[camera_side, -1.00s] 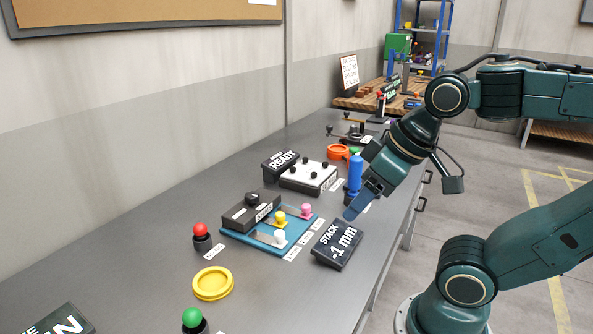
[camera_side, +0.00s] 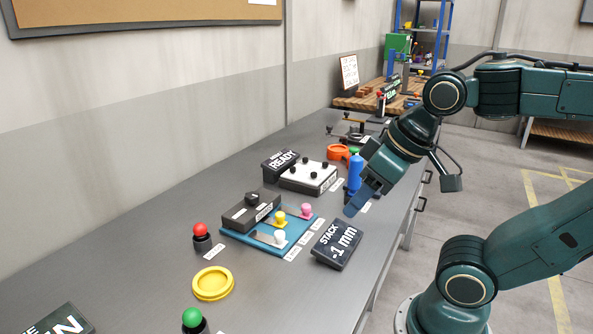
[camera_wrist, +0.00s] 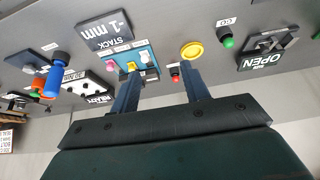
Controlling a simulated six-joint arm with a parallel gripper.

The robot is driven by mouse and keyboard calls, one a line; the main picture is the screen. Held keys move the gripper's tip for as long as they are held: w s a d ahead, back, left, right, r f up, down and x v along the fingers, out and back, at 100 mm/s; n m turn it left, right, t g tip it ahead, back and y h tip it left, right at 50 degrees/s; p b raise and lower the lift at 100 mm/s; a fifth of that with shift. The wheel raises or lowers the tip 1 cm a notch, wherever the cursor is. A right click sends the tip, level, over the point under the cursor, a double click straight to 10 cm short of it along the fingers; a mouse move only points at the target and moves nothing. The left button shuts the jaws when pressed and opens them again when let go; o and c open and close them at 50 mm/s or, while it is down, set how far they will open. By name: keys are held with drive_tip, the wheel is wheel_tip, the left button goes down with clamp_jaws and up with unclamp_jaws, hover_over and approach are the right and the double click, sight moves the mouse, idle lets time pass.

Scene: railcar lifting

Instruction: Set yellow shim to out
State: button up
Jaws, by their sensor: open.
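The yellow shim (camera_side: 280,218) is a small yellow knobbed piece on a blue tray (camera_side: 252,245), between a pink shim (camera_side: 306,211) and a white shim (camera_side: 279,238). In the wrist view the yellow shim (camera_wrist: 132,67) shows near the tip of one finger. My gripper (camera_side: 352,207) is above the table, to the right of the tray in the side view, pointing down and left. In the wrist view its two blue fingers (camera_wrist: 158,80) are wide apart with nothing between them. A black display (camera_side: 337,243) reading "STACK -1 mm" is beside the tray.
A black block with a knob (camera_side: 250,212) stands behind the shims. A red button (camera_side: 201,237), yellow ring (camera_side: 213,283) and green button (camera_side: 193,320) are at the near side. A blue bottle-like object (camera_side: 354,175) and a white-topped box (camera_side: 308,178) are farther back.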

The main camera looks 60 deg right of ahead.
drive_tip(key=w+d+r+m+g, duration=0.1)
drive_tip(key=w+d+r+m, duration=0.1)
drive_tip(key=w+m, duration=0.35)
drive_tip(key=m+g, duration=0.5)
drive_tip(key=m, duration=0.7)
hover_over(280, 213)
wheel_tip(280, 213, down, 8)
drive_tip(key=shift+f, duration=0.15)
drive_tip(key=shift+f, duration=0.15)
wheel_tip(280, 213, down, 14)
drive_tip(key=shift+r, duration=0.25)
clamp_jaws()
